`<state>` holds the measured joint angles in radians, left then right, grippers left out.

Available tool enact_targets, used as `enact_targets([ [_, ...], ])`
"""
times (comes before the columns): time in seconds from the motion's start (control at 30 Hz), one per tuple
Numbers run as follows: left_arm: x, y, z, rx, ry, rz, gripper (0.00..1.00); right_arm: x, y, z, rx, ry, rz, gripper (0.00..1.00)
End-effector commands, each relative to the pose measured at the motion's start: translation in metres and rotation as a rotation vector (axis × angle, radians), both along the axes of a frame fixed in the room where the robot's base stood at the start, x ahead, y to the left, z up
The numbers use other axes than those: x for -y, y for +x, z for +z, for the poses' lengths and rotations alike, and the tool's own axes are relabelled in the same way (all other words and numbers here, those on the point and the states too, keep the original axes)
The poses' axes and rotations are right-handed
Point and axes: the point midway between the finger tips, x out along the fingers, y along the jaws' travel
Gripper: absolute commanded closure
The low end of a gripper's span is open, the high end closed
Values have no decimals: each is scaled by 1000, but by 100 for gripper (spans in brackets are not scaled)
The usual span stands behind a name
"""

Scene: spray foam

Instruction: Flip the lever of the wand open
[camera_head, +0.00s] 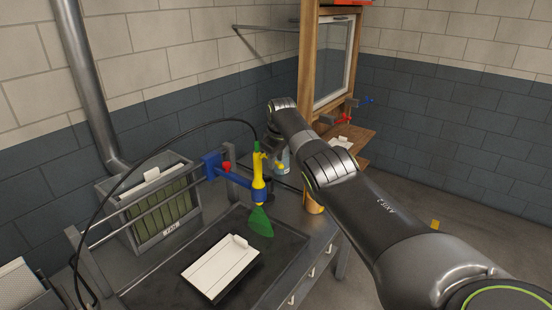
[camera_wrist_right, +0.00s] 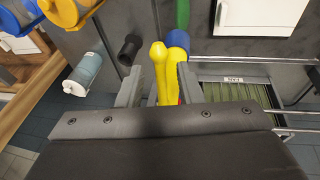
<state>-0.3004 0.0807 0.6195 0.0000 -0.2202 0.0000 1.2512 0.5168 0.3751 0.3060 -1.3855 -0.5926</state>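The wand (camera_head: 258,178) has a yellow body and a green fan-shaped nozzle (camera_head: 260,222), and stands upright in a blue holder (camera_head: 232,178). A yellow lever (camera_head: 273,163) sticks out on its right side. In the right wrist view the yellow lever (camera_wrist_right: 159,62) and the wand body (camera_wrist_right: 177,54) overlap. My right gripper (camera_head: 272,142) is beside the wand's upper part. In the right wrist view its two grey fingers (camera_wrist_right: 159,88) are apart, with yellow parts between them; contact cannot be told. My left gripper is not in view.
A white panel (camera_head: 220,266) lies in front of the nozzle. A teal canister (camera_wrist_right: 83,74) and an orange-yellow cylinder (camera_head: 313,204) are near the right edge. A black hose (camera_head: 150,155) arcs leftward from the wand.

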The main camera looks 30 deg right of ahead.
Motion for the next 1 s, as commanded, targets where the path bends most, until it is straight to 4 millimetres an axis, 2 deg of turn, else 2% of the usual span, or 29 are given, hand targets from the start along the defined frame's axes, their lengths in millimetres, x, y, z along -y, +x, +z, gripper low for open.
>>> enact_targets([
  [0.37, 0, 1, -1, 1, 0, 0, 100, 0, 0, 6, 6, -1, 0, 67],
  [0.67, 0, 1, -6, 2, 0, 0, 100, -2, -9, 31, 7, -2, 0, 67],
  [0.8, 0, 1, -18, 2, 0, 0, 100, -5, -16, 55, 8, -2, 1, 67],
  [1.0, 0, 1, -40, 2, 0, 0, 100, -9, -31, 102, 8, -1, 0, 67],
])
